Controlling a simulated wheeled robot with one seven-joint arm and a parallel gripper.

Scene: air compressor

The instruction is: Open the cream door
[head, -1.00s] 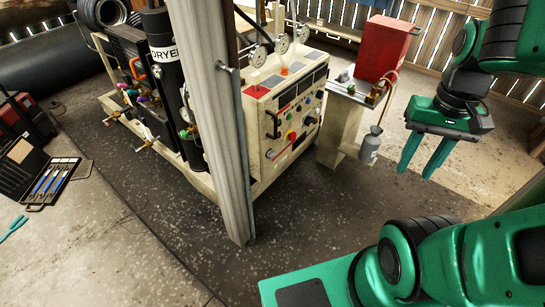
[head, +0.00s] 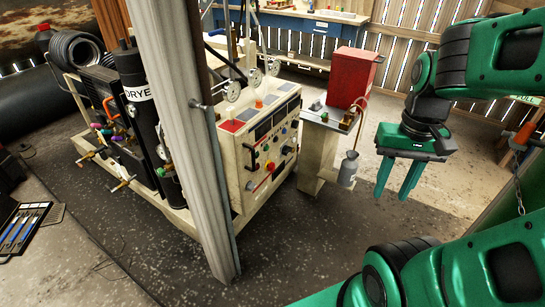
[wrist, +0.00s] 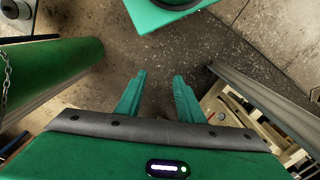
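My gripper (head: 398,185) hangs in the right part of the head view with its two green fingers pointing down and apart. It is open, with nothing between the fingertips in the wrist view (wrist: 157,82). The cream compressor cabinet (head: 240,180) stands left of it, behind a pillar, with gauges on top. Its front panel (head: 268,158) carries black handles, a red button and several knobs. I cannot tell for sure which part is the cream door. My gripper is clear of the cabinet, which shows partly at the right of the wrist view (wrist: 225,105).
A grey pillar (head: 185,140) stands in front of the cabinet. A chain (head: 518,190) hangs at the right. The dark floor (head: 290,245) before the cabinet is bare.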

